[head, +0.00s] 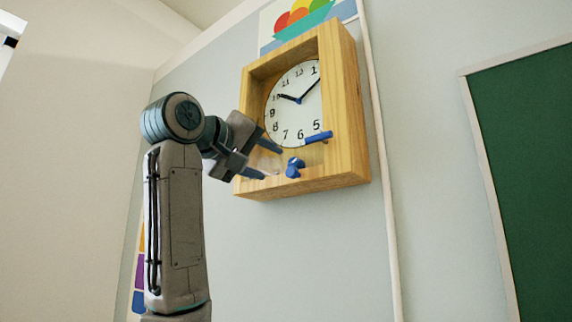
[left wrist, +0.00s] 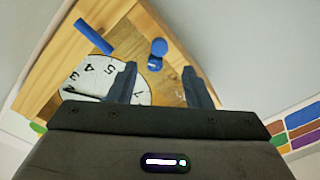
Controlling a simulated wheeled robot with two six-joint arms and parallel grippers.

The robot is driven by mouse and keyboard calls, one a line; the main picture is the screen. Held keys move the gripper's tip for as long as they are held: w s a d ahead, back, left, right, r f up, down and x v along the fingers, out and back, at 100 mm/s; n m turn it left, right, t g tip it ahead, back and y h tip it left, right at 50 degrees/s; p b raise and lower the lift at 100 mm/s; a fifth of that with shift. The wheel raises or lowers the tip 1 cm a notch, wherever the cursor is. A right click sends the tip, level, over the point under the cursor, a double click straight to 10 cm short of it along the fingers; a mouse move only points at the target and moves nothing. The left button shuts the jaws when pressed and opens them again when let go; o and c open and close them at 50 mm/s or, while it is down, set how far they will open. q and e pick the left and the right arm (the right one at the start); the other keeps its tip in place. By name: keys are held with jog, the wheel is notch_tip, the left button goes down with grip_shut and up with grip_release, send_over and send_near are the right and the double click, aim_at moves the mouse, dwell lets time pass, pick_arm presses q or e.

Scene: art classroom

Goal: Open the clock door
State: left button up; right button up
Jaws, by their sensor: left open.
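The clock (head: 354,130) is a deep wooden box on the wall, with a white dial (head: 294,104) set back inside it. A blue bar (head: 319,137) and a blue knob (head: 294,167) show at its lower front. Whether a clear door pane covers the front, I cannot tell. My left gripper (head: 271,163) is open at the lower left of the clock, its fingers pointing toward the knob. In the left wrist view, the knob (left wrist: 158,48) shows beyond and between the fingertips (left wrist: 160,67), and the bar (left wrist: 94,36) lies to the left. Nothing is held. My right gripper is out of view.
A fruit-bowl picture (head: 302,22) hangs on the wall just above the clock. A green board (head: 530,170) is on the right, past a pale vertical strip (head: 384,190). A poster with coloured blocks (head: 139,272) is partly behind my left arm. The wall below the clock is bare.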

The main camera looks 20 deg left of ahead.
aim_at(289, 171)
pick_arm(q)
jog(key=p+x, duration=0.1)
jog(key=x, duration=0.2)
jog(key=p+x, duration=0.2)
jog(key=x, duration=0.1)
jog(key=shift+w+d+r, duration=0.15)
jog(key=shift+w+r, duration=0.05)
jog(key=shift+r, duration=0.05)
jog(key=shift+w+d+f+p, duration=0.2)
jog(key=shift+w+p, duration=0.3)
jog(key=shift+w, duration=0.25)
grip_shut()
